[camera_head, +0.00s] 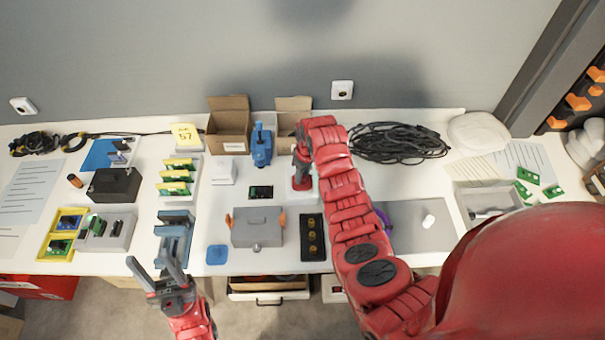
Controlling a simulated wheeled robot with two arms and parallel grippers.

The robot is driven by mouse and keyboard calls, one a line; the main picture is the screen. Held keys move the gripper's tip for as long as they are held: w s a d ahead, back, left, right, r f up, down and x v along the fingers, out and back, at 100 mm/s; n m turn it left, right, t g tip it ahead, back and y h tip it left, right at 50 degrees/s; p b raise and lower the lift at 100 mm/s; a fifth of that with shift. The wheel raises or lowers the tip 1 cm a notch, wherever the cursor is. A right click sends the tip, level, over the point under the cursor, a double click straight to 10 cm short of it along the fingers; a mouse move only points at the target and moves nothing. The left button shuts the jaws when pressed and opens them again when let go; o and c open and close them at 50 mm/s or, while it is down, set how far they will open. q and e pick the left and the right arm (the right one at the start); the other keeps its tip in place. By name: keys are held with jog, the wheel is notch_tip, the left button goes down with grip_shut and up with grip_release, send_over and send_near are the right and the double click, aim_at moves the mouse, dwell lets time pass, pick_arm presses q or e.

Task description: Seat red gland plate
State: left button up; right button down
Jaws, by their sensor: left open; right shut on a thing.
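My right gripper (301,158) points down at the back middle of the table, beside the open cartons. It is shut on a small red piece (302,182), which looks like the red gland plate. The piece is at a white block (313,194); I cannot tell whether it touches it. My arm hides part of this area. A grey box (257,232) with orange parts at both sides stands at the front middle, left of a black tray (305,253) with several brass rings. My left gripper (150,262) is open and empty at the table's front edge.
Open cartons (229,133) and a blue tool (262,146) stand at the back. A blue stand (174,240) is beside my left gripper. Black cable coils (397,143) lie at the back right. A grey mat (432,238) with a white cylinder (429,221) is mostly clear.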

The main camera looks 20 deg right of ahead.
jog(key=shift+f+b, duration=0.4)
jog(key=shift+f, duration=0.2)
jog(key=c, duration=0.5)
grip_release()
jog(key=shift+r, duration=0.55)
jog(key=r, duration=0.1)
jog(key=r+b, duration=0.1)
jog(key=r, duration=0.1)
jog(key=r+b, duration=0.1)
jog(key=shift+s+d+r, duration=0.2)
jog(key=shift+s+d, duration=0.05)
jog(key=shift+s, duration=0.1)
jog(key=shift+s+d+r+p, duration=0.15)
jog(key=shift+s+r+p, duration=0.15)
jog(key=shift+r+p, duration=1.2)
jog(key=shift+s+d+r+p, duration=0.1)
jog(key=shift+s+r+p, duration=0.3)
jog(key=shift+r, duration=2.05)
jog(key=shift+s+d+r+p, duration=0.15)
jog(key=shift+r+p, duration=1)
jog(key=shift+r, duration=0.8)
